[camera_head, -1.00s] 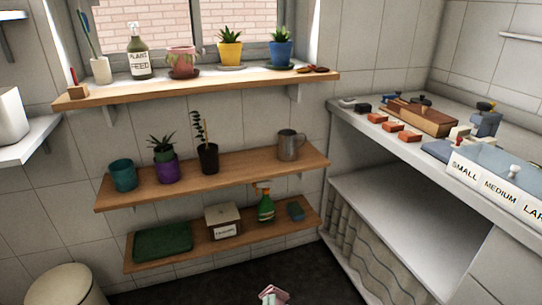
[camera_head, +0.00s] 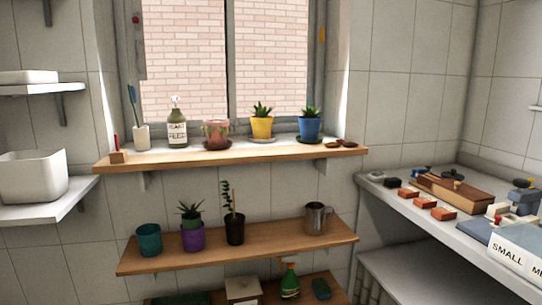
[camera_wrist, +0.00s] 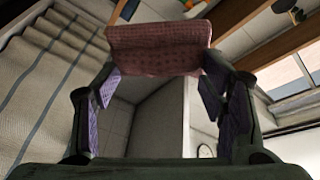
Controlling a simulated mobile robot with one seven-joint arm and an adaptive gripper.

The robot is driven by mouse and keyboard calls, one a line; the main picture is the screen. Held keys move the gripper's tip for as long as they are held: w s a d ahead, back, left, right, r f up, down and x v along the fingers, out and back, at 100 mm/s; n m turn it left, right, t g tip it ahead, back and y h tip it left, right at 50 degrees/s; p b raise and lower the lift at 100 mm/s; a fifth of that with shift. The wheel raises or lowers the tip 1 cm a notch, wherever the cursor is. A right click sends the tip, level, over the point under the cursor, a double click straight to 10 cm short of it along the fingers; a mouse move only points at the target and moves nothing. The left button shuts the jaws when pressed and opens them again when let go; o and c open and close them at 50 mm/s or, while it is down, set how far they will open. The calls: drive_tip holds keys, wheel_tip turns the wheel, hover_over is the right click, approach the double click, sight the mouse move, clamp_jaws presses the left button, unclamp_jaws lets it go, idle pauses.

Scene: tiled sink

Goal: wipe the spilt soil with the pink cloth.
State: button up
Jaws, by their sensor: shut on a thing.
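The pink cloth (camera_wrist: 155,36) is folded over and shows at the top middle of the wrist view. My gripper (camera_wrist: 157,70) is shut on it, with purple-lined fingers on either side. The head view shows neither the gripper nor the cloth. I cannot make out spilt soil for certain in either view. The window shelf (camera_head: 270,160) carries a pink pot (camera_head: 216,134), a yellow pot (camera_head: 262,128) and a blue pot (camera_head: 309,127), with small dark reddish pieces (camera_head: 340,144) at its right end.
A plant feed bottle (camera_head: 177,132) and a white cup (camera_head: 141,138) stand left on the window shelf. A counter (camera_head: 455,200) with tools stands right. Striped fabric (camera_wrist: 50,80) shows in the wrist view.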

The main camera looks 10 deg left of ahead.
drive_tip(key=shift+a, duration=0.1)
drive_tip(key=w+a+f, duration=0.2)
drive_tip(key=w+a, duration=0.2)
drive_tip(key=a, duration=0.2)
drive_tip(key=shift+w+a, duration=0.25)
drive_tip(key=shift+a, duration=0.15)
drive_tip(key=shift+d+f, duration=0.1)
drive_tip(key=shift+w+a, duration=0.15)
drive_tip(key=shift+a, duration=0.05)
